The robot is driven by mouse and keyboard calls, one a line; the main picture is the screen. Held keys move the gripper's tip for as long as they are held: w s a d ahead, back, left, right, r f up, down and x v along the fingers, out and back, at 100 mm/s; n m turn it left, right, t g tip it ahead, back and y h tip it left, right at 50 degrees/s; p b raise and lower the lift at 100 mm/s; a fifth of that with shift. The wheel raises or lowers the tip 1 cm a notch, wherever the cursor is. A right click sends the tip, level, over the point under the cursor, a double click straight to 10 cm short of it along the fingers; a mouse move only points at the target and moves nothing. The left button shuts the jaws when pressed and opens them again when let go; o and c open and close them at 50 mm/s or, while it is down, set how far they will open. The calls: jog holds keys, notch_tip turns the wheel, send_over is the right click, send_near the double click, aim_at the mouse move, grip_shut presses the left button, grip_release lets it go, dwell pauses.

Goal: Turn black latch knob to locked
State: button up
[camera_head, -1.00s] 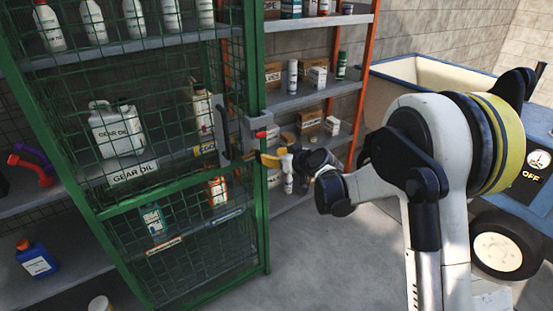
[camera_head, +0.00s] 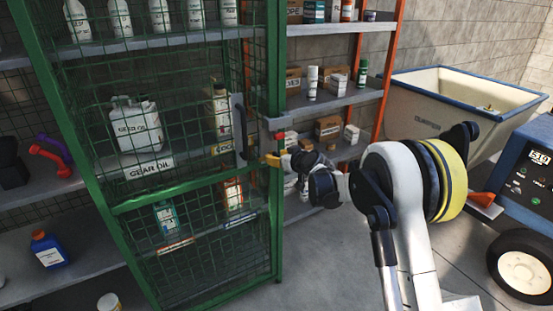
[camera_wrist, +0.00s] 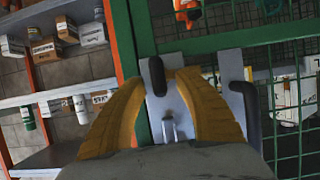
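The black latch knob (camera_wrist: 158,76) is an elongated lever on a grey plate (camera_wrist: 188,100) at the cage door's edge. In the wrist view it points along the picture's vertical, between the yellow fingertips of my gripper (camera_wrist: 165,82). The fingers stand apart; the left one is close to the knob, and I cannot tell if it touches. A grey metal loop (camera_wrist: 170,130) shows between the fingers. In the head view my gripper (camera_head: 271,160) is at the door edge, just below the latch plate (camera_head: 273,122) and a red part (camera_head: 279,135); the knob is not clear there.
A black door handle (camera_wrist: 245,104) stands beside the latch. The green mesh cage (camera_head: 120,208) holds gear oil jugs (camera_head: 136,124). Open shelves (camera_head: 335,100) stand right of it, then a cream tub (camera_head: 450,105) and a blue machine (camera_head: 525,190). The floor in front is clear.

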grip_shut()
jog(key=shift+d+r+m, duration=0.1)
jog(key=shift+m, duration=0.2)
jog(key=shift+w+d+m+g+y, duration=0.15)
jog(key=shift+m+g+y, duration=0.35)
jog(key=shift+m+y, duration=0.4)
jog(key=m+y, duration=0.2)
jog(key=m, duration=0.1)
jog(key=f+m+y+b, duration=0.1)
jog(key=m, duration=0.3)
jog(key=m+y, duration=0.2)
jog(key=m, duration=0.1)
jog(key=shift+w+d+f+m+y+b, duration=0.2)
jog(key=shift+d+m+y+b, duration=0.1)
jog(key=shift+m, duration=0.1)
